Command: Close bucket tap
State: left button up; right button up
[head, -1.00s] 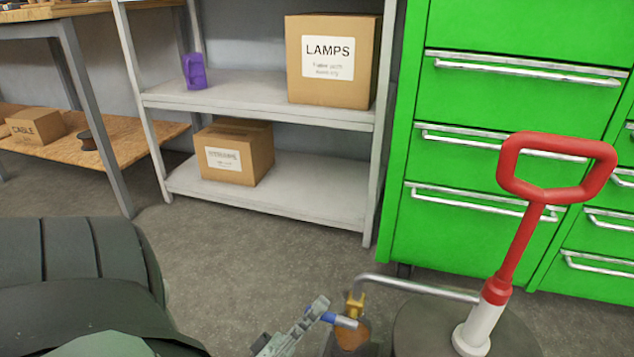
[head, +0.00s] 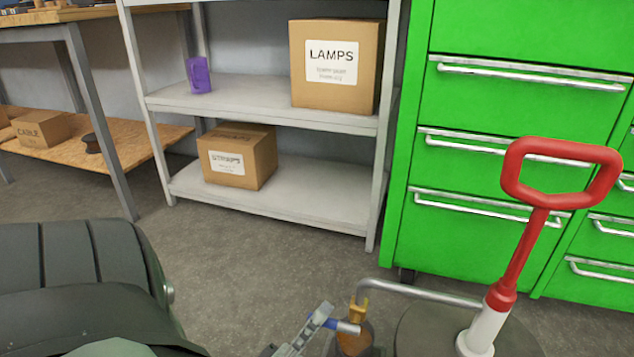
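A tap with a yellow-brass upper part (head: 361,301) and a blue lever (head: 333,325) with a pale end shows at the bottom centre of the head view. A grey metal pipe (head: 420,292) runs right from it to a pump with a white base (head: 484,328) and red handle (head: 562,172). The pump stands on a dark round top (head: 425,328), apparently the bucket's. My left gripper (head: 320,315) is at the blue lever, its grey finger overlapping the lever's left end. Whether it touches or grips the lever is unclear. My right gripper is out of view.
A green drawer cabinet (head: 500,105) stands behind the pump. A grey shelf (head: 260,102) holds the lamps box (head: 338,65), the straps box (head: 238,155) and a purple item (head: 199,75). A wooden bench is at left. Bare floor (head: 260,250) lies between.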

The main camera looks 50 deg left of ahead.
pick_arm(q)
jog(key=v, duration=0.7)
jog(key=shift+s+f, duration=0.15)
jog(key=shift+f, duration=0.05)
jog(key=shift+s, duration=0.1)
dwell(0.6)
